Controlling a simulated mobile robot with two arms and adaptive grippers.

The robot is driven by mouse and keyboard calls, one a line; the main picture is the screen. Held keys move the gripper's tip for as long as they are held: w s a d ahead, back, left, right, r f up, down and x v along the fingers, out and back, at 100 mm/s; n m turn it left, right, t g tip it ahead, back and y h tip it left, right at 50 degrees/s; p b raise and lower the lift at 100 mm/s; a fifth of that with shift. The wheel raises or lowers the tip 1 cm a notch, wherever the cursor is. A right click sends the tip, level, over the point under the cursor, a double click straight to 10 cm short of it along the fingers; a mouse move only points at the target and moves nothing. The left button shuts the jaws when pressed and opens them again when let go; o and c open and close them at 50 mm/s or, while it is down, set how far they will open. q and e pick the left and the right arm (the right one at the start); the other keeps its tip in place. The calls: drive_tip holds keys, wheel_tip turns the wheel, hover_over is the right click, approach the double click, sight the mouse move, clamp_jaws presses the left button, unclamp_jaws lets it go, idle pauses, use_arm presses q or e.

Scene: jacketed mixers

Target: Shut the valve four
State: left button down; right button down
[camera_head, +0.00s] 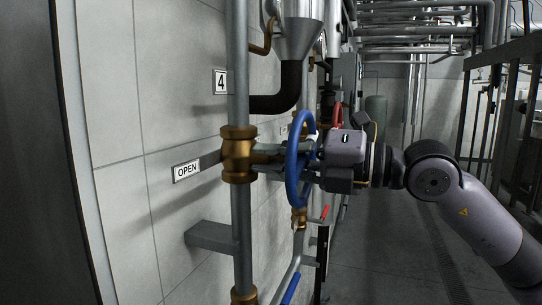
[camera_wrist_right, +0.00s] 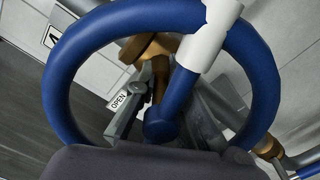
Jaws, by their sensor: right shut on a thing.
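Valve four has a brass body (camera_head: 238,155) on a vertical grey pipe and a blue handwheel (camera_head: 295,162) facing right. The wheel also fills much of the right wrist view (camera_wrist_right: 62,85), with a white band across its rim at the top. A sign "4" (camera_head: 220,81) hangs above the valve. My right gripper (camera_head: 270,163) reaches through the wheel from the right. In the wrist view its grey fingers stand either side of the blue hub and spoke, shut on the handwheel. The exact contact is partly hidden. My left gripper is not in view.
An "OPEN" sign (camera_head: 186,171) is on the tiled wall beside the valve. A grey bracket (camera_head: 211,237) juts out below. A steel cone vessel (camera_head: 298,38) hangs above. More pipes and a red wheel (camera_head: 337,114) stand behind. The floor (camera_head: 385,245) at right is clear up to the railing.

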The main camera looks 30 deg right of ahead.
sight(307, 158)
drive_tip(key=shift+f, duration=0.1)
drive_tip(key=c, duration=1.6)
unclamp_jaws()
drive_tip(key=shift+c, duration=0.2)
drive_tip(key=shift+s+d+f, duration=0.15)
drive_tip(key=shift+s+d, duration=0.3)
drive_tip(key=shift+d, duration=0.3)
drive_tip(key=shift+s+d+r, duration=0.1)
drive_tip(key=shift+s+r, duration=0.05)
drive_tip(key=shift+s, duration=0.3)
drive_tip(key=shift+s+d+r, duration=0.1)
drive_tip(key=shift+s, duration=0.35)
drive_tip(key=shift+v, duration=2.1)
drive_tip(key=shift+w+d+f, duration=0.1)
